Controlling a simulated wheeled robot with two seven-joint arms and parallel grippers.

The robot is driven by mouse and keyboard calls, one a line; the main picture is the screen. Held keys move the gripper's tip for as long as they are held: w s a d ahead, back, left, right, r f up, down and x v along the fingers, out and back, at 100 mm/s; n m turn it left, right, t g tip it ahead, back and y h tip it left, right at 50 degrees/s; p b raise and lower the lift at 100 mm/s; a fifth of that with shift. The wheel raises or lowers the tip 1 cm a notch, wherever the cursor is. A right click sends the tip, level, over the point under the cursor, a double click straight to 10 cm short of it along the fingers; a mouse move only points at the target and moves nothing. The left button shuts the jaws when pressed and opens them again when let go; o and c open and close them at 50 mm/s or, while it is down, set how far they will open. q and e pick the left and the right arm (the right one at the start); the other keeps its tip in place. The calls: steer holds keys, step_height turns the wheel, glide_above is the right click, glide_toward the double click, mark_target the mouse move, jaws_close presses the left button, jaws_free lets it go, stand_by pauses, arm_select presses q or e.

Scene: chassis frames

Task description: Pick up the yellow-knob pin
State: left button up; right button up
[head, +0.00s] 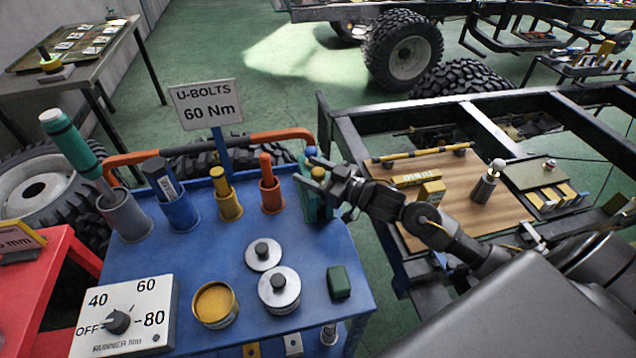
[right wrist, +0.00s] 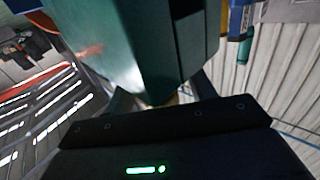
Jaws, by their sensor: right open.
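I cannot make out a pin with a yellow knob for certain in either view. My right gripper (head: 309,173) is open at the cart's far right corner, its fingers by a green holder (head: 318,208). A blue-topped item (head: 311,152) shows just beyond the fingers. In the right wrist view a large green block (right wrist: 125,50) fills the top middle, in front of the jaws, with a small yellowish patch at its lower edge. Whether the fingers touch it is hidden. A yellow cylinder (head: 219,180) stands in a yellow cup on the cart. My left gripper is not in view.
The blue cart (head: 225,250) carries several coloured cups, a yellow tin (head: 214,304), metal discs (head: 279,290), a dial box (head: 125,318) and a U-BOLTS sign (head: 207,103). An orange handle runs along its back. A wooden board (head: 455,215) with parts lies right, on the chassis frame.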

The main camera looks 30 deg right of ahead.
steer(key=c, duration=1)
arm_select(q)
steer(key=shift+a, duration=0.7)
arm_select(e)
steer(key=shift+c, duration=0.2)
arm_select(q)
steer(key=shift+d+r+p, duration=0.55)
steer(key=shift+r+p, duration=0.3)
steer(key=shift+p, duration=0.05)
arm_select(e)
step_height(320, 180, up, 18)
